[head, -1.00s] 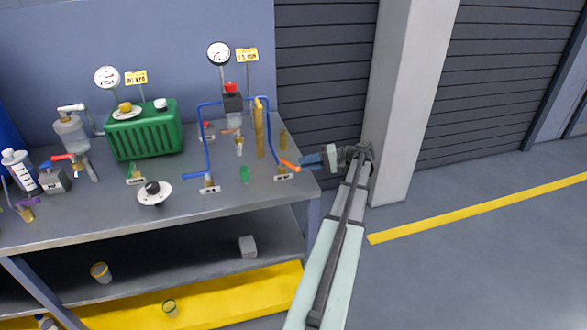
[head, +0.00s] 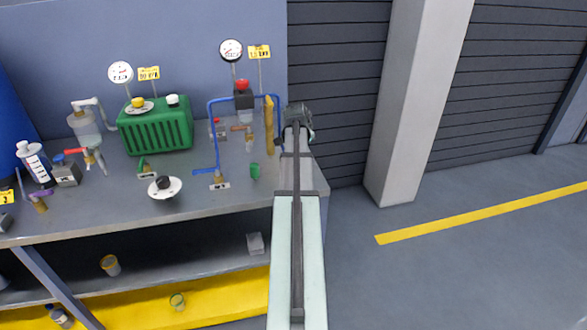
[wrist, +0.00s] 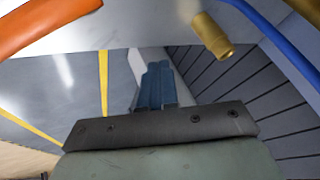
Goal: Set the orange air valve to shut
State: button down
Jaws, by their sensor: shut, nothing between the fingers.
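An orange lever handle (wrist: 45,22) fills the upper left corner of the wrist view, close to the camera; its valve body and setting are out of that view. In the head view the orange valve at the bench's right end is hidden behind my arm. My gripper (wrist: 155,68) has its blue fingers together and empty, with the orange handle apart from them, nearer the camera. In the head view my wrist is over the bench's right end and the fingertips are hidden.
Blue piping (head: 213,140) and an upright yellow-brass tube (head: 269,125) stand left of my wrist. A brass fitting (wrist: 213,37) and blue pipe (wrist: 278,42) show in the wrist view. A green radiator (head: 155,130) stands further left. Floor right of the bench (head: 325,180) is clear.

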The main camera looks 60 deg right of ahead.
jog(key=w+a+r+n+g+h, duration=0.1)
jog(key=w+a+r+n+h, duration=0.2)
jog(key=w+a+r+h, duration=0.15)
jog(key=s+a+f+n+g+h, duration=0.2)
jog(key=a+n, duration=0.6)
jog(key=a, duration=0.3)
jog(key=s+a+f+n+g+h, duration=0.2)
jog(key=s+a+n+g, duration=0.1)
jog(key=a+n, duration=0.65)
jog(key=shift+m, duration=0.75)
jog(key=x, duration=1.2)
jog(key=shift+f, duration=0.4)
